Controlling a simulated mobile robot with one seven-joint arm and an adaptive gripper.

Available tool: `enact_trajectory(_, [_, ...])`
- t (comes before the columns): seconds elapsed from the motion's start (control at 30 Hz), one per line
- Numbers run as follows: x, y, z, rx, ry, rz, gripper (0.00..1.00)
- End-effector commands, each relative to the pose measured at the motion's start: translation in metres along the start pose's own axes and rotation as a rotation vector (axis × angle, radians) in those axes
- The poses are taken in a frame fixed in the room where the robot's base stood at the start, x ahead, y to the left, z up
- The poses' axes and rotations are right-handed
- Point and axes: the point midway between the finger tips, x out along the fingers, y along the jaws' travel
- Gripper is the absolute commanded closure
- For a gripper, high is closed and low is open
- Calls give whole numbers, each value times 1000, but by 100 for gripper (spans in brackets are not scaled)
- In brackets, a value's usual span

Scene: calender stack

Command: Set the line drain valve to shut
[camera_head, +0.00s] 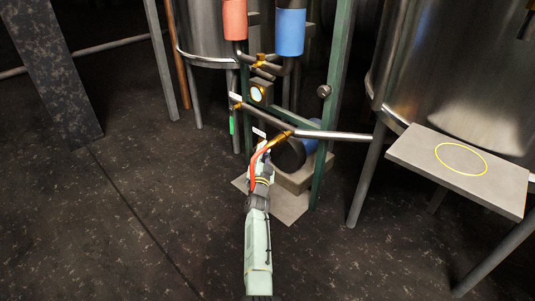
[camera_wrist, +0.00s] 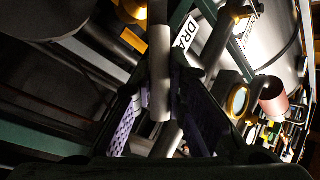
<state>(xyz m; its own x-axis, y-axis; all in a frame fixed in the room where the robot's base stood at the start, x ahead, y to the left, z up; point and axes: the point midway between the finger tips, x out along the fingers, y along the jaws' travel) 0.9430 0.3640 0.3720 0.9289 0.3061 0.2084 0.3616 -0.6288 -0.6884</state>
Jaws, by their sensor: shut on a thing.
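The line drain valve shows in the head view as a brass body (camera_head: 283,136) on a grey pipe, with an orange-red lever (camera_head: 254,170) slanting down and left, at an angle to the pipe. My gripper (camera_head: 263,152) is at this lever, shut on it. In the wrist view my gripper's fingers (camera_wrist: 160,108) stand either side of a grey rod-like part (camera_wrist: 160,70), in shadow; its join to the valve is unclear. A white tag (camera_wrist: 186,40) reading "DRA" is beside it, partly hidden. The lever's exact contact with the fingers is hard to see.
The grey pipe (camera_head: 345,136) runs right toward a steel tank (camera_head: 450,70). Green posts (camera_head: 333,110) frame the valve. A gauge (camera_head: 257,93), red cylinder (camera_head: 234,20) and blue cylinder (camera_head: 291,32) are above. A grey shelf (camera_head: 410,150) is right. Floor at left is clear.

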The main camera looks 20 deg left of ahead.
Motion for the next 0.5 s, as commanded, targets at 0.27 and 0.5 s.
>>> enact_trajectory(0.27, [-1, 3, 1, 4, 0, 5, 100])
enact_trajectory(0.5, [-1, 3, 2, 2, -1, 4, 81])
